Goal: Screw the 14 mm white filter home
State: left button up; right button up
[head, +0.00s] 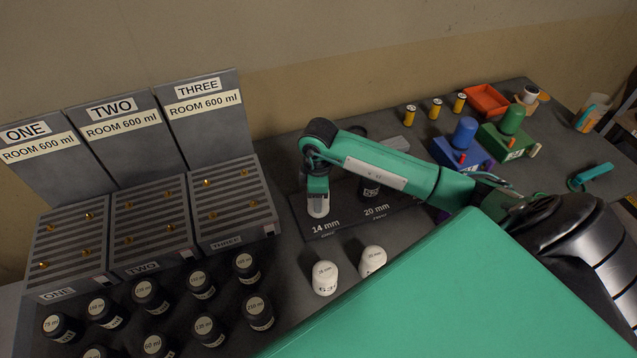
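A white filter (318,207) stands upright at the place labelled 14 mm on a dark base plate (345,225). My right gripper (318,194) points straight down at the top of this filter. Its fingertips are too small and too much hidden to tell whether they are closed on it. The filter's lower end and its thread cannot be made out. A black filter (369,189) stands at the 20 mm place, partly behind my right arm. Two more white filters, one at the left (325,279) and one at the right (372,261), stand on the table in front. My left gripper is not in view.
Three slotted drum racks labelled ONE (69,244), TWO (150,226) and THREE (232,204) stand at the left. Blue (456,153) and green (506,141) devices and an orange tray (486,98) are at the back right.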

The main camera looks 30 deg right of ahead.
jog(key=shift+a+r+m+p, duration=0.1)
jog(key=shift+r+m+p, duration=0.2)
jog(key=shift+m, duration=0.4)
jog(key=m+p, duration=0.2)
jog(key=p, duration=0.1)
jog(key=shift+p, duration=0.35)
jog(key=shift+f+m+p, duration=0.2)
jog(key=shift+m+p, duration=0.2)
jog(key=shift+p, duration=0.15)
jog(key=shift+f, duration=0.15)
jog(key=o, duration=1.3)
jog(key=shift+c, duration=0.2)
